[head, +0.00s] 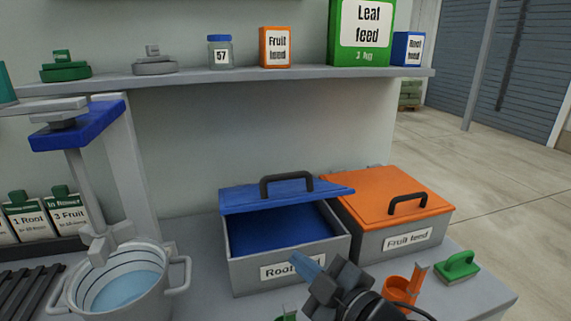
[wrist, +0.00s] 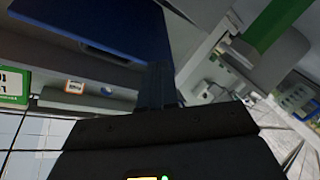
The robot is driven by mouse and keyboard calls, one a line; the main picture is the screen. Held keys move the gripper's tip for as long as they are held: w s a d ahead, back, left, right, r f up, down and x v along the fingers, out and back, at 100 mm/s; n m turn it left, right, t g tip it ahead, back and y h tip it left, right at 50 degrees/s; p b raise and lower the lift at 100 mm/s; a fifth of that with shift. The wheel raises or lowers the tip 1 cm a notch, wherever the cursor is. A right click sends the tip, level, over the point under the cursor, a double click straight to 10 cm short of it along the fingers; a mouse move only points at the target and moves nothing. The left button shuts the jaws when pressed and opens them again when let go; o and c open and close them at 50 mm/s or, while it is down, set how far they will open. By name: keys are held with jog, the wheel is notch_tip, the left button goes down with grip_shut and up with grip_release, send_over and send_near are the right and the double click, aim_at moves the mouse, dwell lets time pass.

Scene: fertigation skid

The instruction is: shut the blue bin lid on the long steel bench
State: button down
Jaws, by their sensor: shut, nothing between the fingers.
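The grey bin (head: 290,262) labelled "Root" stands on the steel bench (head: 195,285). Its blue lid (head: 262,196), with a dark handle (head: 286,184), is raised and tilted, and the blue inside shows below it. My gripper (head: 308,265) is in front of the bin's label and covers part of it. Its fingers are shut with nothing between them. In the wrist view the shut fingers (wrist: 162,88) point towards a large blue surface (wrist: 115,25), which looks like the lid. I cannot tell whether they touch it.
An orange-lidded bin (head: 392,197) labelled "Fruit feed" stands close on the right, shut. A bucket (head: 122,285) of liquid stands at the left. An orange cup (head: 398,290) and a green-handled item (head: 458,267) lie at the right front. A shelf (head: 300,77) runs above.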

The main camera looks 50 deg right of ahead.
jog(key=w+d+r+m+g+h, duration=0.45)
jog(key=d+r, duration=0.25)
jog(key=r, duration=0.3)
jog(key=w+d+r+m+g+h, duration=0.45)
jog(key=d+r, duration=0.25)
jog(key=r, duration=0.4)
jog(key=m+g+y, duration=0.2)
jog(key=m+y, duration=0.1)
jog(key=y, duration=0.6)
send_over(284, 177)
notch_tip(284, 177, down, 5)
jog(key=shift+f, duration=0.2)
jog(key=f, duration=0.3)
jog(key=shift+s+f, duration=0.25)
jog(key=shift+f, duration=0.15)
jog(key=shift+a+f, duration=0.1)
jog(key=shift+f, duration=0.1)
